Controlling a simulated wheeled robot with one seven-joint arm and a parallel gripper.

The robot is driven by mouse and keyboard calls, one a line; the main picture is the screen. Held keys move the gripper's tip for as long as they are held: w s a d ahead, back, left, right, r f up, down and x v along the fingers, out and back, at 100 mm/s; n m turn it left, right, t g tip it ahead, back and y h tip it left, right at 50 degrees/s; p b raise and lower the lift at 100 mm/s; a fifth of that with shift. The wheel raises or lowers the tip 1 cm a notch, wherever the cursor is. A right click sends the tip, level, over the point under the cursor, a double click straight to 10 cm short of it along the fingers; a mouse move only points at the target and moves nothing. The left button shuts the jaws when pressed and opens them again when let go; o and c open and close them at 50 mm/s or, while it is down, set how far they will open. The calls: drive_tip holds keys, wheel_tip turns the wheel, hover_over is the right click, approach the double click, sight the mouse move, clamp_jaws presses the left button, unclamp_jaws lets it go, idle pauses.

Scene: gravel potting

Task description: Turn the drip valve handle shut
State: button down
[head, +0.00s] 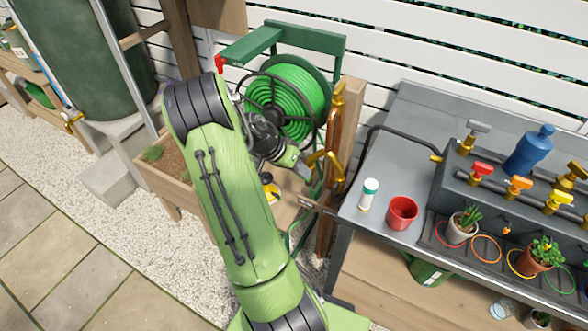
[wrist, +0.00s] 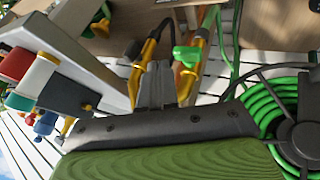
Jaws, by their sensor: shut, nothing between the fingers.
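A brass two-branch valve fitting (head: 325,163) stands at the wooden post, right of my gripper (head: 304,169) in the head view. In the wrist view, one brass branch (wrist: 135,84) leads to a black hose (wrist: 150,42) and has a dark part beside it that may be a handle. The other branch (wrist: 187,87) carries a green handle (wrist: 187,56). My gripper's grey fingers (wrist: 156,75) are shut and empty, and appear between the two branches. Contact with either branch cannot be told. No label shows which handle is the drip valve's.
A green hose reel (head: 305,100) hangs behind the fitting. The grey bench (head: 370,222) at the right holds a white bottle (head: 368,194), a red cup (head: 402,213) and a manifold (head: 447,175) with coloured handles. A planter (head: 165,183) stands at the left.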

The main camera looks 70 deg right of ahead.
sight(335, 187)
drive_tip(key=s+d+f+b, duration=0.1)
drive_tip(key=s+f, duration=0.2)
drive_tip(key=s, duration=0.3)
drive_tip(key=shift+b, duration=0.35)
drive_tip(key=shift+d, duration=0.1)
